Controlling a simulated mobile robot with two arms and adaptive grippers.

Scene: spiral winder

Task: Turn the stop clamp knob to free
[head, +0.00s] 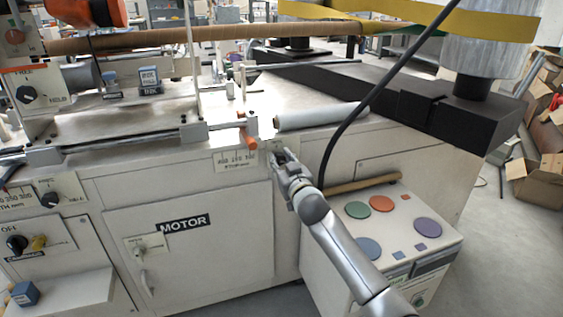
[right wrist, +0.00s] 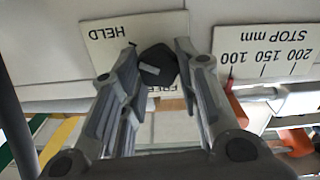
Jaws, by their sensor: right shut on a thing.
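The stop clamp knob (right wrist: 157,66) is dark and faceted, on a cream plate (right wrist: 112,38) in the right wrist view. HELD reads on the plate above and left of the knob; a partly hidden word, seemingly FREE, lies below it. A light mark shows on the knob's lower left side; I cannot tell exactly which word it points to. My right gripper (right wrist: 157,50) is shut on the knob, one finger on each side. In the head view my right gripper (head: 279,157) is at the cabinet's front face and hides the knob. My left gripper is not in view.
The STOP mm scale plate (head: 236,161) is beside the knob, with an orange lever (head: 248,138) above it. A white roll (head: 320,116) lies on the bench top. A black cable (head: 368,100) hangs just right of my right gripper. A white box (head: 400,222) with coloured discs stands below.

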